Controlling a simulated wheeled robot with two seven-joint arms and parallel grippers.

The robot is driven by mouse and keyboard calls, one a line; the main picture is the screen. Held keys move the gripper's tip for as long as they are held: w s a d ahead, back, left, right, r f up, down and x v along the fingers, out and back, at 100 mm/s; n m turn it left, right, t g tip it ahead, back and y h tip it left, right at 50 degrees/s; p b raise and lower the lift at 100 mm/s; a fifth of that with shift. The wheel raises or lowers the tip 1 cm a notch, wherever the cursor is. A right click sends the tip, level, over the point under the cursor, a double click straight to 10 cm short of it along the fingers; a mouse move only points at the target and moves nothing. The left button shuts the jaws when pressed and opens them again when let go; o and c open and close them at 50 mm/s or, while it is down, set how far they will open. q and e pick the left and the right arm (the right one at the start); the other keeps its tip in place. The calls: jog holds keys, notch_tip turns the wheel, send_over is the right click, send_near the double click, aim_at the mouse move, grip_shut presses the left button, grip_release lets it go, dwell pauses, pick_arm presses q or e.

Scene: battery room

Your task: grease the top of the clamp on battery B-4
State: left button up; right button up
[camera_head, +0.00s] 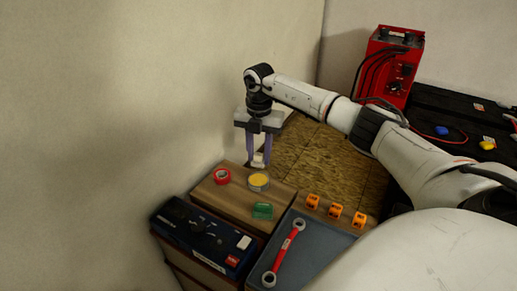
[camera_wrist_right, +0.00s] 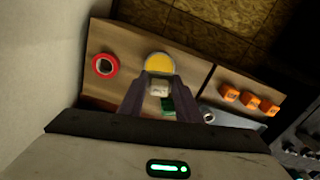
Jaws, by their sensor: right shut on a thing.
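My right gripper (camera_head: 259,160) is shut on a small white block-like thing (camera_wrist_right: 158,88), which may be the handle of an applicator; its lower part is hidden. It hangs above the wooden board, over or just behind an open round tin with a yellow filling (camera_head: 258,181), likely grease. The tin also shows in the wrist view (camera_wrist_right: 159,65), just beyond the white thing; I cannot tell whether they touch. Black batteries (camera_head: 455,118) stand at the right with blue and yellow caps; I cannot read which is B-4, and no clamp is clear. My left gripper is not in view.
On the board (camera_head: 215,197) are a red tape roll (camera_head: 222,176) and a green item (camera_head: 262,211). Several orange pieces (camera_head: 336,211) lie to the right. A grey tray (camera_head: 310,258) holds a red-handled wrench (camera_head: 285,252). A dark blue box (camera_head: 205,236) and a red charger (camera_head: 388,68) stand nearby.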

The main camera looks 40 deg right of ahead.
aim_at(259, 179)
jog(key=shift+f+b, duration=2.7)
jog(key=shift+f, duration=0.2)
jog(key=shift+f, duration=0.5)
jog(key=shift+a+f, duration=0.1)
dwell(0.5)
